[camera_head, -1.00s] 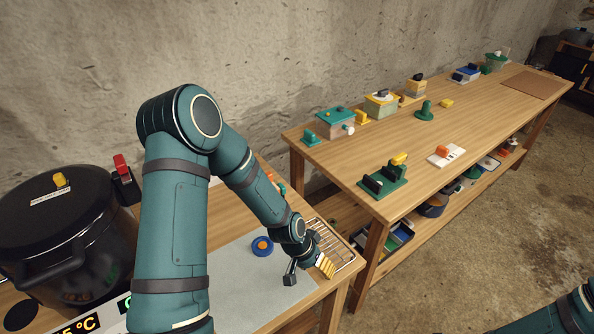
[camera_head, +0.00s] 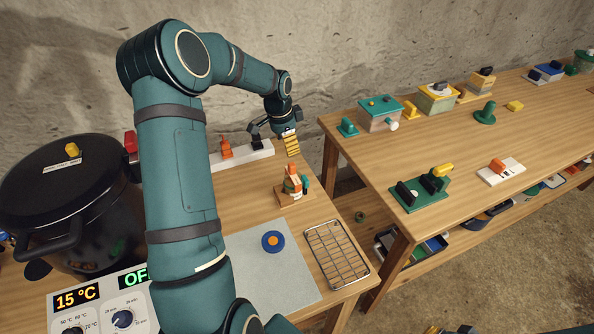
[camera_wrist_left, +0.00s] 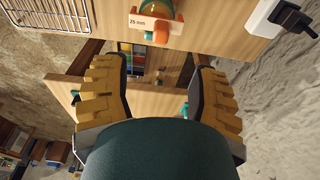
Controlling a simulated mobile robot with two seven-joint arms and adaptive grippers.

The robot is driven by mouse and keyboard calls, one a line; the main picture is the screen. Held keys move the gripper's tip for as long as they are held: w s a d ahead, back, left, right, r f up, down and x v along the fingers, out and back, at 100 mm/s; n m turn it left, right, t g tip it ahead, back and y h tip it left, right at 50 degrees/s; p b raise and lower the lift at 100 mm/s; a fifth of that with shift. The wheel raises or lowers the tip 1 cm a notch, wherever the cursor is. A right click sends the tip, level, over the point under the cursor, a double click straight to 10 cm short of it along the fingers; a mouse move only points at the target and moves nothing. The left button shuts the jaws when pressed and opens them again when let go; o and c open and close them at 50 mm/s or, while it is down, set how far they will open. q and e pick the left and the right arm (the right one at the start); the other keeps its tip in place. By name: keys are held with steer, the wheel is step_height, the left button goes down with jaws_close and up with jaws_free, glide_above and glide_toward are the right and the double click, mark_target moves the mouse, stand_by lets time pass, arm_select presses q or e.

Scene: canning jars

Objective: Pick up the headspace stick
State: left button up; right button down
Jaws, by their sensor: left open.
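My left gripper (camera_head: 274,144) is open and empty, high near the bench's far right corner; in the left wrist view its yellow-padded fingers (camera_wrist_left: 157,82) are wide apart with nothing between them. A white holder (camera_head: 240,155) at the back of the bench carries an orange-handled piece (camera_head: 225,149) and a black-handled piece (camera_head: 254,136). In the wrist view the holder (camera_wrist_left: 262,17) is at top right. An orange, white and green item on a wooden base (camera_head: 293,189) bears a "25 mm" tag (camera_wrist_left: 150,22). I cannot tell which piece is the headspace stick. My right gripper (camera_head: 450,330) barely shows.
A wire rack (camera_head: 337,253) and a grey mat (camera_head: 245,268) with a blue-orange disc (camera_head: 273,241) lie in front. A black pot (camera_head: 70,210) stands left. A second table (camera_head: 450,150) with several coloured fixtures stands right, across a gap.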

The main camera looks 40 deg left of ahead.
mark_target(292, 164)
arm_select(q)
steer(key=f, duration=0.7)
steer(key=shift+w+d+f, duration=0.3)
steer(key=shift+w, duration=0.05)
steer(key=f, duration=0.4)
steer(key=shift+w+f, duration=0.15)
steer(key=shift+w, duration=0.25)
jaws_close()
